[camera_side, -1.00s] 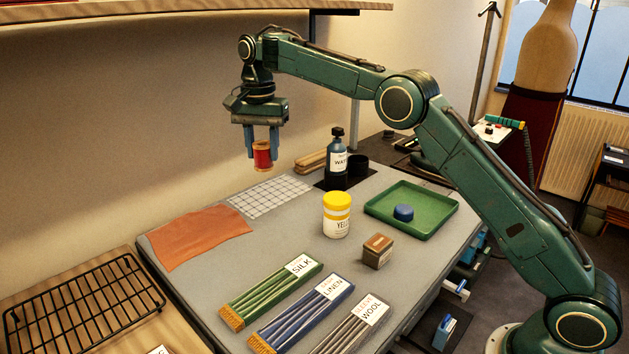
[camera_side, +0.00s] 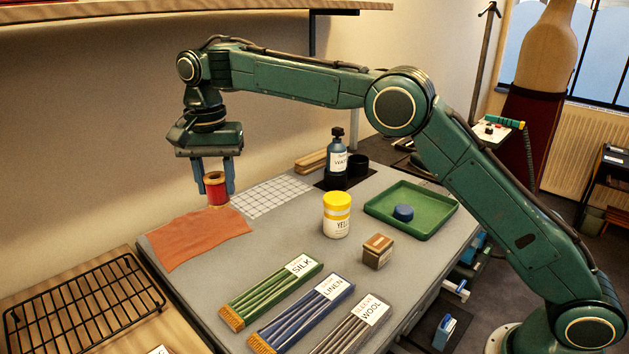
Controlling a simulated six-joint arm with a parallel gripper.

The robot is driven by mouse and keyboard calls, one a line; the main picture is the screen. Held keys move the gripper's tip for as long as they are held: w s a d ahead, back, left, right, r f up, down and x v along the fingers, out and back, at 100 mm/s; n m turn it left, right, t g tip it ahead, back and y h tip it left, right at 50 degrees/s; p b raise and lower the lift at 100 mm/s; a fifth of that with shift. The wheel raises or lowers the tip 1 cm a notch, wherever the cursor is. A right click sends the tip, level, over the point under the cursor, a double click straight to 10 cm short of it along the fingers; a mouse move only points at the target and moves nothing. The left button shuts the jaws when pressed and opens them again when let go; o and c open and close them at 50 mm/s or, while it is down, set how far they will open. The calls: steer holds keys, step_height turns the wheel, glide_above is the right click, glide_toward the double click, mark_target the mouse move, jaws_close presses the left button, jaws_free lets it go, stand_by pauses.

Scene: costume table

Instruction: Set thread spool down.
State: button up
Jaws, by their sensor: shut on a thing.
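The thread spool (camera_side: 216,190) is red with pale wooden ends and is upright. My gripper (camera_side: 215,190) is shut on it, with one blue finger on each side. In the picture the spool's lower end overlaps the far edge of the orange cloth (camera_side: 200,238) and lies near the left corner of the white grid mat (camera_side: 272,197). I cannot tell whether the spool touches the cloth or hangs just above it.
A yellow-lidded jar (camera_side: 337,215), a small brown box (camera_side: 378,251) and a green tray (camera_side: 455,206) with a blue puck (camera_side: 403,212) stand to the right. A dark bottle (camera_side: 337,160) stands behind. Labelled bundles (camera_side: 272,292) lie in front. A black rack (camera_side: 80,305) is at left.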

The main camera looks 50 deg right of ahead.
step_height(320, 180, down, 13)
stand_by(0.4)
steer(key=shift+f, duration=2.85)
steer(key=shift+f, duration=0.15)
steer(key=o, duration=1)
step_height(320, 180, up, 12)
steer(key=shift+r, duration=0.2)
